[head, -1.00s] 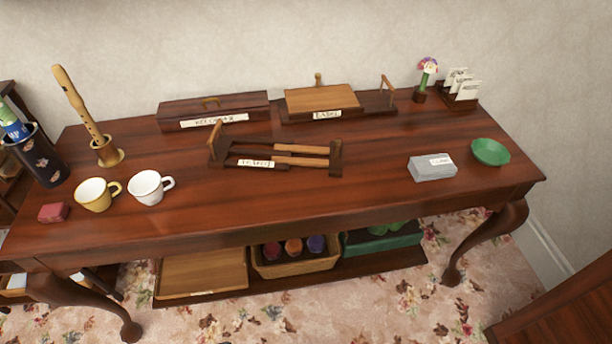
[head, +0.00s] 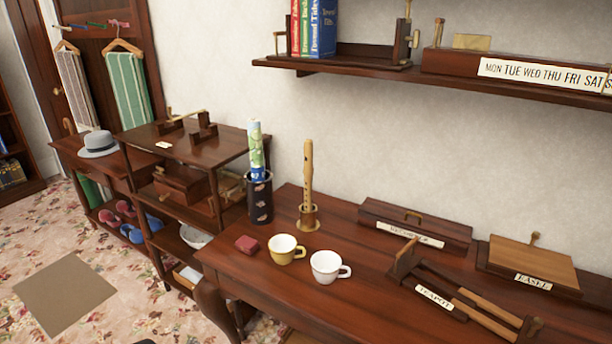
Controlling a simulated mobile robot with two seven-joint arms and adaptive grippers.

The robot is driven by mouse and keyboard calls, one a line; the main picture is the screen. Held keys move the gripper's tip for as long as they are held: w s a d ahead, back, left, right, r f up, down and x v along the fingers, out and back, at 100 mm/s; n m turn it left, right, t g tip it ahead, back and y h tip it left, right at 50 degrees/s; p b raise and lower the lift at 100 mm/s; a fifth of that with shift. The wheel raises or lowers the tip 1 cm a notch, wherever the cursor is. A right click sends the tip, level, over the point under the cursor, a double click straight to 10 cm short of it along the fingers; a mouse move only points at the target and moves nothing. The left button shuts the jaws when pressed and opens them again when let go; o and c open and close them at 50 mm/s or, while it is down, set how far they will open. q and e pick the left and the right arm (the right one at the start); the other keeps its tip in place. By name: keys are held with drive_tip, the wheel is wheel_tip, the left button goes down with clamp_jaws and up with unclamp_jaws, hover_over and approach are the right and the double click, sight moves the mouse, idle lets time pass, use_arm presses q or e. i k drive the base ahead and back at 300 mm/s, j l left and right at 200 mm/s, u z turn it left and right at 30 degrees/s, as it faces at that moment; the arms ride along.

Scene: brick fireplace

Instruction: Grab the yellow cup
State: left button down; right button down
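The yellow cup (head: 286,250) stands upright on the left end of the long dark wooden table (head: 350,235), its handle pointing right. A white cup (head: 326,267) stands upright just to its right and nearer the front edge. A small red block (head: 247,244) lies to the left of the yellow cup. Neither of my grippers shows in the head view.
A recorder on a stand (head: 308,190) and a dark cylindrical holder (head: 260,200) stand behind the cups. A wooden rack (head: 465,297) lies to the right. A wall shelf (head: 430,80) hangs above. Carpeted floor (head: 130,300) is open at the lower left.

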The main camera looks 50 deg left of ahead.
sight(282, 247)
drive_tip(key=u, duration=1.6)
